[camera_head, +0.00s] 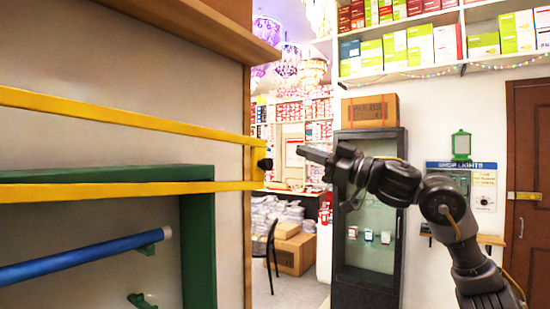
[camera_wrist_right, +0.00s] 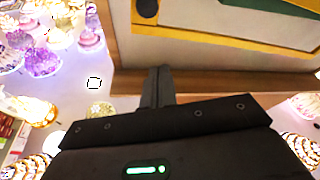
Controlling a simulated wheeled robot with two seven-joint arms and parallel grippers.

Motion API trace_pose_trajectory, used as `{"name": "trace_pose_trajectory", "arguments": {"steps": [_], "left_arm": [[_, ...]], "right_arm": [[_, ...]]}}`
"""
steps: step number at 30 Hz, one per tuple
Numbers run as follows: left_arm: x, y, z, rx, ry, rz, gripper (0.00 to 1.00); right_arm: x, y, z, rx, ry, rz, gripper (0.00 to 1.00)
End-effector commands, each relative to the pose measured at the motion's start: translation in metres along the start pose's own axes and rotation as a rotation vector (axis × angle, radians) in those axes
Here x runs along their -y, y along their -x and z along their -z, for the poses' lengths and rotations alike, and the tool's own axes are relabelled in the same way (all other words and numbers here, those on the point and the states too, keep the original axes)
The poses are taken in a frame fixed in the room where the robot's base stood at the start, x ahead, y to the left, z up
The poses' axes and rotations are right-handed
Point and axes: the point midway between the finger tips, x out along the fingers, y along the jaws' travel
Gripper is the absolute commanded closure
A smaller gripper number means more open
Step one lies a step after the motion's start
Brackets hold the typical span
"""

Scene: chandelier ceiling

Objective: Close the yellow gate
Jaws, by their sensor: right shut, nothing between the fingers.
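The yellow gate (camera_head: 120,187) shows at the left of the head view as two long yellow bars joined by an upright yellow end piece. A small black knob (camera_head: 265,164) sits on that end piece. In the right wrist view the gate's yellow edge (camera_wrist_right: 225,42) crosses the top, with a black part (camera_wrist_right: 147,8) beside it. My right gripper (camera_head: 303,152) is shut and empty, a little to the right of the knob in the head view. Its closed fingers also show in the right wrist view (camera_wrist_right: 158,75). My left gripper is not in view.
Behind the gate are a green frame (camera_head: 198,250) and a blue tube (camera_head: 85,259). A dark display cabinet (camera_head: 366,285) stands at the centre, with a cardboard box (camera_head: 370,110) on top. Cartons (camera_head: 292,253) and a black chair (camera_head: 271,250) lie beyond the opening. A brown door (camera_head: 528,180) is at right.

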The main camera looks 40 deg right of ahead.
Motion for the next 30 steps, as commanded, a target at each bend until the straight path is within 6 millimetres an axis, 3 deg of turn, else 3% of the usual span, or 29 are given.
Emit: {"name": "trace_pose_trajectory", "arguments": {"steps": [8, 20, 22, 30], "left_arm": [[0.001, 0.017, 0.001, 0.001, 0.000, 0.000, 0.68], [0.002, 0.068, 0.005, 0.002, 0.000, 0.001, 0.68], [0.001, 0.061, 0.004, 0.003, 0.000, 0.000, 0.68], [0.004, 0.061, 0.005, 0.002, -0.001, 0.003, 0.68]], "right_arm": [[-0.002, -0.021, 0.004, -0.003, -0.004, 0.001, 1.00], [-0.002, -0.106, 0.006, -0.002, -0.005, 0.003, 1.00], [0.000, -0.098, -0.013, 0.005, -0.002, 0.000, 1.00], [0.000, -0.090, -0.035, 0.002, -0.001, 0.000, 1.00]]}}
